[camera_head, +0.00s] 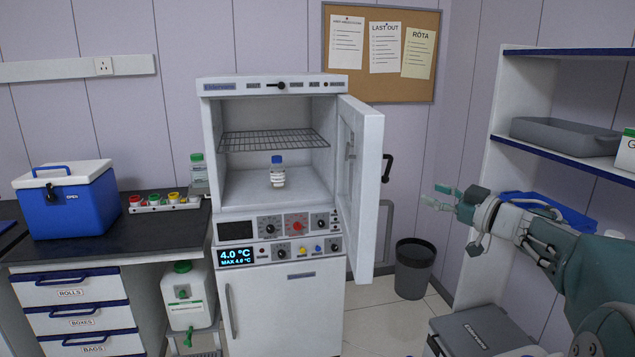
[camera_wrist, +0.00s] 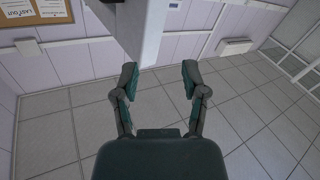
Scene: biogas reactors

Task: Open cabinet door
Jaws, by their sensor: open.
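The white cabinet (camera_head: 212,145) stands in the middle of the head view, with a wire shelf and a small blue-capped bottle (camera_head: 277,172) inside. Its upper door (camera_head: 366,190) is swung wide open to the right, with a dark handle (camera_head: 387,168) on its outer face. The lower door (camera_head: 292,315) is shut. My gripper (camera_head: 440,197) is open and empty, to the right of the open door and apart from it. In the wrist view my gripper's two fingers (camera_wrist: 158,82) are spread, with a pale upright panel edge beyond them, probably the door.
A grey bin (camera_head: 414,270) stands on the floor right of the cabinet. A shelf unit (camera_head: 545,145) with a grey tray is at the right. A black-topped counter (camera_head: 110,230) with a blue cool box (camera_head: 68,205) is at the left. Tiled floor shows between cabinet and shelves.

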